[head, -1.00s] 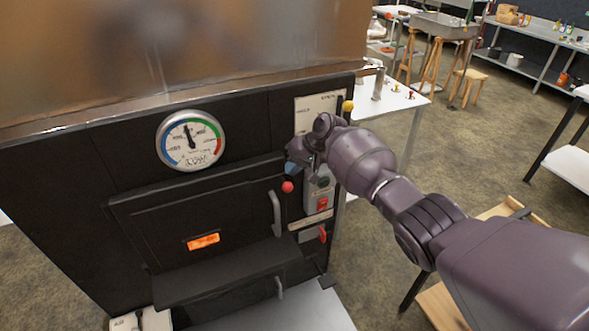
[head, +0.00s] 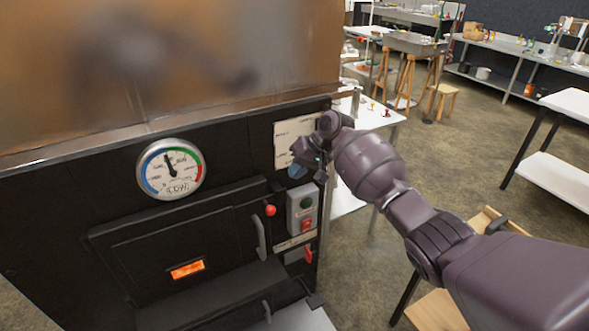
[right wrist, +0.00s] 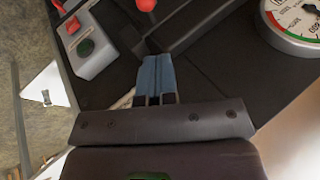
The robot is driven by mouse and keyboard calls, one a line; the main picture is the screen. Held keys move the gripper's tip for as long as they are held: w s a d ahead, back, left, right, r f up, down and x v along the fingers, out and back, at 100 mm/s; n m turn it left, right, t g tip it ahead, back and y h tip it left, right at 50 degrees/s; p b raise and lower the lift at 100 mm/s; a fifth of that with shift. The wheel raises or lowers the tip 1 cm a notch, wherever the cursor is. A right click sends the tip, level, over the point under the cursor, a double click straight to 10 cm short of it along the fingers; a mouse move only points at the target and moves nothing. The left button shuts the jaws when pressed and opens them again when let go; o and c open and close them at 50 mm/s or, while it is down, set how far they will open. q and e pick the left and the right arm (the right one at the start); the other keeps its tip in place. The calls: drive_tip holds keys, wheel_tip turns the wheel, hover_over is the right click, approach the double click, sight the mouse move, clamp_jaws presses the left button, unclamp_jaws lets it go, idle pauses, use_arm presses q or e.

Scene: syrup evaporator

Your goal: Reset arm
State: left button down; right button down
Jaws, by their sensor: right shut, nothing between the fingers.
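My right gripper (head: 297,171) is in front of the upper right of the black evaporator front (head: 230,140), close to a pale label plate (head: 284,141). In the right wrist view its blue fingertips (right wrist: 157,75) are pressed together with nothing between them. They point toward the black panel, between the switch box (right wrist: 87,45) and the round gauge (right wrist: 292,22). Whether they touch the panel cannot be told. My left gripper is in neither view.
A red knob (head: 270,210), a box with green and red buttons (head: 302,209) and a door handle (head: 260,238) lie just below the gripper. A white table (head: 375,118) stands behind my forearm. A wooden stool-like piece (head: 436,309) is under my right arm. Floor lies open to the right.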

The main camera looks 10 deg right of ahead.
drive_tip(key=w+r+n+t+h, duration=0.1)
drive_tip(key=w+r+t, duration=0.5)
drive_tip(key=r+t, duration=0.15)
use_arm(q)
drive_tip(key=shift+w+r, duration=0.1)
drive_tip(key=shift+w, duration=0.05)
use_arm(e)
drive_tip(key=s+d+f+h, duration=0.2)
drive_tip(key=s+d+f, duration=0.3)
drive_tip(key=s+f, duration=0.4)
drive_tip(key=s+d+f+t+h, duration=0.1)
drive_tip(key=s+d+f, duration=0.4)
drive_tip(key=s, duration=1.6)
drive_tip(key=s+d+f+m+t+h, duration=0.1)
drive_tip(key=s+d+f+h, duration=0.2)
drive_tip(key=s+f, duration=1)
drive_tip(key=s+d, duration=0.2)
drive_tip(key=shift+s+f, duration=0.2)
drive_tip(key=shift+s, duration=0.2)
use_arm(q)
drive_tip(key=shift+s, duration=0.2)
use_arm(e)
drive_tip(key=shift+a, duration=0.1)
